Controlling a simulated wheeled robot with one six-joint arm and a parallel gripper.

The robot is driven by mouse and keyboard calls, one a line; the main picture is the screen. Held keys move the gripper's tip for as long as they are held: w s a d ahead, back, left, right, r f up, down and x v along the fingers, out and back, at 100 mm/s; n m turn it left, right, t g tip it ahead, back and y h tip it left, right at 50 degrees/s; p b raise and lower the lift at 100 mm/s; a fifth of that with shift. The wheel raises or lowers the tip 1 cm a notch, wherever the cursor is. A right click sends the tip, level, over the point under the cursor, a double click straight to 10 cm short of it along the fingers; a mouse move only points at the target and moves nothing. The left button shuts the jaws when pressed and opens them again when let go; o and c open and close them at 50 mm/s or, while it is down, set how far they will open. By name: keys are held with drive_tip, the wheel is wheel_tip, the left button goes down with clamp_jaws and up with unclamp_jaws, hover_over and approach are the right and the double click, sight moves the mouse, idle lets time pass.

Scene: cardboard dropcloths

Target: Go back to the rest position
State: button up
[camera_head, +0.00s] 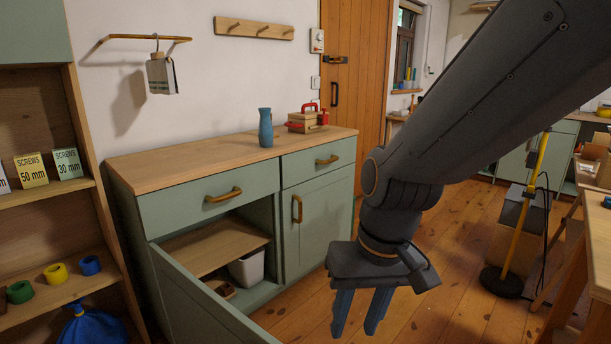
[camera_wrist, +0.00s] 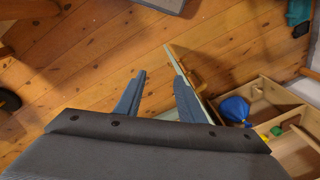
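My gripper (camera_head: 360,312) hangs pointing down over the wooden floor, in front of the green cabinet (camera_head: 318,215). Its two blue-grey fingers are apart with nothing between them. In the wrist view the fingers (camera_wrist: 160,95) also stand apart, with floorboards showing between them. My arm comes in from the upper right and covers part of the room behind it.
The cabinet's left door (camera_head: 195,300) stands open below the gripper's left, showing a white bin (camera_head: 247,268) inside. A blue vase (camera_head: 265,128) and a small wooden toolbox (camera_head: 305,120) stand on top. A shelf with tape rolls (camera_head: 55,273) is at left. A yellow-poled stand (camera_head: 525,210) is at right.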

drive_tip(key=s+d+r+m+p, duration=0.1)
drive_tip(key=s+d+r+p, duration=0.1)
drive_tip(key=d+p, duration=0.3)
drive_tip(key=s+d+r+h+p, duration=0.1)
drive_tip(key=d+r+p, duration=0.4)
drive_tip(key=p, duration=0.3)
drive_tip(key=shift+s+d+r+m+g+h+p, duration=0.15)
drive_tip(key=shift+s+d+m+g+h+p, duration=0.2)
drive_tip(key=shift+d, duration=0.3)
drive_tip(key=shift+a, duration=0.1)
